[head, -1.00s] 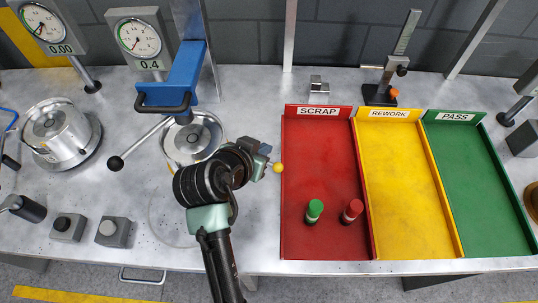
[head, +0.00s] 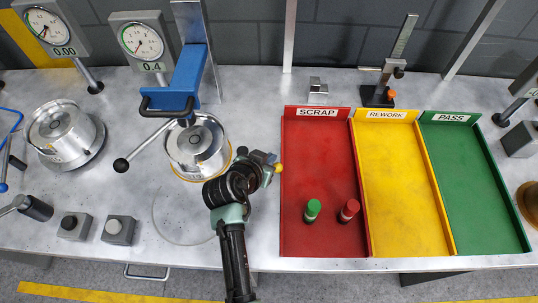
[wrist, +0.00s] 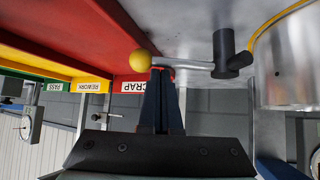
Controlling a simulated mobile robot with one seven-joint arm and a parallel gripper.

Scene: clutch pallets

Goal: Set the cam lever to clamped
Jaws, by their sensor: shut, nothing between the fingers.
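The cam lever shows in the wrist view as a grey rod with a yellow ball knob (wrist: 139,61). It runs from a black pivot (wrist: 230,58) beside a silver round fixture. In the head view the yellow knob (head: 279,168) is at the left edge of the red tray, and the fixture (head: 196,147) is to its left. My gripper (wrist: 160,72) is shut and empty, with its fingertips at the rod right beside the knob. I cannot tell whether they touch. In the head view my gripper (head: 270,158) and wrist hide most of the lever.
The red SCRAP tray (head: 289,220) holds a green and a red cylinder. The yellow REWORK tray (head: 446,220) and green PASS tray (head: 518,220) are empty. A blue press head (head: 188,75) with a black-knobbed handle (head: 121,165) stands above the fixture.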

